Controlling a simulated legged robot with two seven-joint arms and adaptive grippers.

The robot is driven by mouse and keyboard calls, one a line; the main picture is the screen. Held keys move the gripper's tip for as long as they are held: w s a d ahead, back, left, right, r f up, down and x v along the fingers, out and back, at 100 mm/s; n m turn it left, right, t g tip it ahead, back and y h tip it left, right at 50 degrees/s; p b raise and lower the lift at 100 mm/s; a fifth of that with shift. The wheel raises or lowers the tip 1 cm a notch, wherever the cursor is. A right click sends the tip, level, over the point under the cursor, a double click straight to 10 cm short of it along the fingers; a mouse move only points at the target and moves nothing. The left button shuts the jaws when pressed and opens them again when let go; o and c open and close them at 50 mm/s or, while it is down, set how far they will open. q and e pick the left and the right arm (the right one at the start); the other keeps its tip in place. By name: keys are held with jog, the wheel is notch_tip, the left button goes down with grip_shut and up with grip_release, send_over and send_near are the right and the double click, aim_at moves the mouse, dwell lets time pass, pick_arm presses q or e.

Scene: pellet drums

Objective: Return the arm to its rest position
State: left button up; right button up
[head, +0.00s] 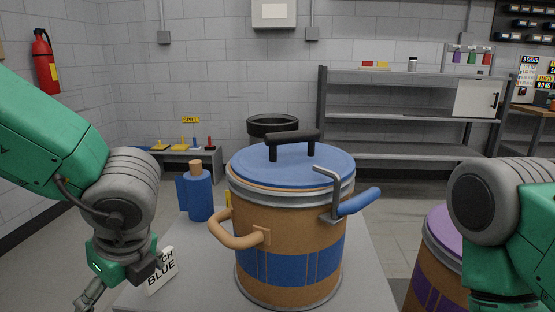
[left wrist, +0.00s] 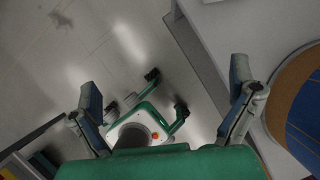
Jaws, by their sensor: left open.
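My left arm comes in from the left with its elbow bent, and its gripper (head: 122,285) hangs low at the left edge of the grey table (head: 205,275). In the left wrist view, the gripper (left wrist: 165,105) has its two fingers wide apart with nothing between them. The orange drum (head: 290,225) with a blue band and blue lid stands upright on the table, to the right of this gripper and apart from it. The drum's side also shows in the left wrist view (left wrist: 292,90). My right arm shows at the right edge; its gripper is out of frame.
A white card reading "BLUE" (head: 161,272) stands close behind the left gripper. A blue bottle (head: 200,195) stands at the table's back left. A purple-lidded drum (head: 430,280) is on the right, partly hidden by my right arm. Grey shelving (head: 385,113) lines the back wall.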

pick_arm(q)
jog(key=s+a+f+m+t, duration=0.1)
jog(key=a+f+m, duration=0.2)
jog(key=f+m, duration=0.75)
jog(key=a+f+m+t, duration=0.25)
jog(key=f+m, duration=0.45)
jog(key=m, duration=0.6)
jog(key=s+f+m+g+h, duration=0.1)
jog(key=s+f+m+g, duration=0.1)
jog(key=s+f+m, duration=0.4)
jog(key=s+d+f+m+g+h+p, duration=0.1)
jog(key=s+f+m+g+h, duration=0.1)
jog(key=s+f+m, duration=0.5)
jog(key=s+m+g, duration=0.1)
jog(key=s+m, duration=0.5)
jog(key=m, duration=0.6)
jog(key=shift+s+h, duration=0.25)
jog(key=shift+h, duration=0.05)
jog(key=shift+m, duration=0.25)
